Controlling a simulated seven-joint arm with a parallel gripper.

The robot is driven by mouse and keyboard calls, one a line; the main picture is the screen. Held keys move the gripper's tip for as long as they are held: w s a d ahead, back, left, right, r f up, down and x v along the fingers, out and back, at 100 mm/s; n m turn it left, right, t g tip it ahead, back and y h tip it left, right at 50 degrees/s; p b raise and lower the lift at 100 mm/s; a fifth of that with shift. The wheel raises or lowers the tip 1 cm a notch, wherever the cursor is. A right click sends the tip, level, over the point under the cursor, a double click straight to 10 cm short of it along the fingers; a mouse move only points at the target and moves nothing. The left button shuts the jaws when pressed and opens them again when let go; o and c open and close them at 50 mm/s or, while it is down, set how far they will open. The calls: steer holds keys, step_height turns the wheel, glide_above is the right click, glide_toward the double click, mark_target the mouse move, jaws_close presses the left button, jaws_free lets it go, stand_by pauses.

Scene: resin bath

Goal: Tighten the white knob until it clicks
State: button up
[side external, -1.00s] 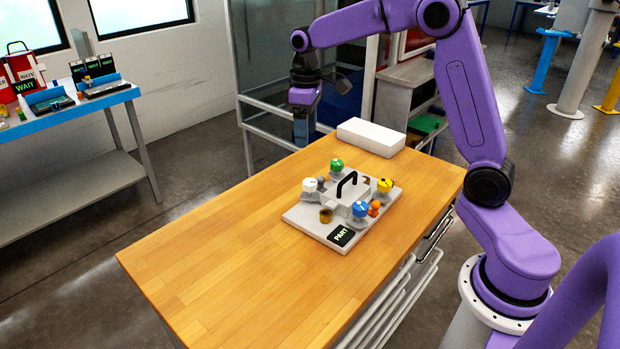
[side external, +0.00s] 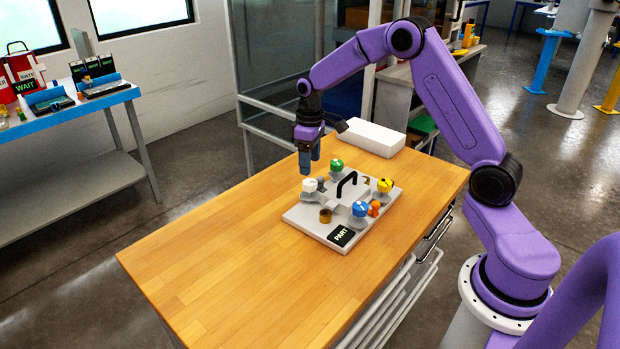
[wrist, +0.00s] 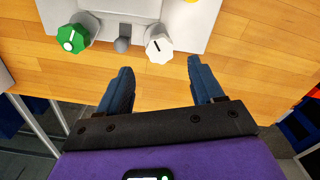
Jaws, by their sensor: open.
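My gripper (side external: 310,168) points down above and slightly behind the white knob. It also shows in the wrist view (wrist: 160,66), with its two blue fingers spread wide and nothing between them. No finger appears to touch the knob.
The plate also carries a green knob (side external: 336,166), a yellow knob (side external: 385,185), a blue knob (side external: 360,209) and a black handle (side external: 346,181). A grey post (wrist: 122,44) stands beside the white knob. A white box (side external: 370,137) lies behind. The table's front left is clear.

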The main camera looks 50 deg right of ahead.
mark_target(310, 182)
steer(key=shift+f, duration=3.2)
steer(key=c, duration=1.1)
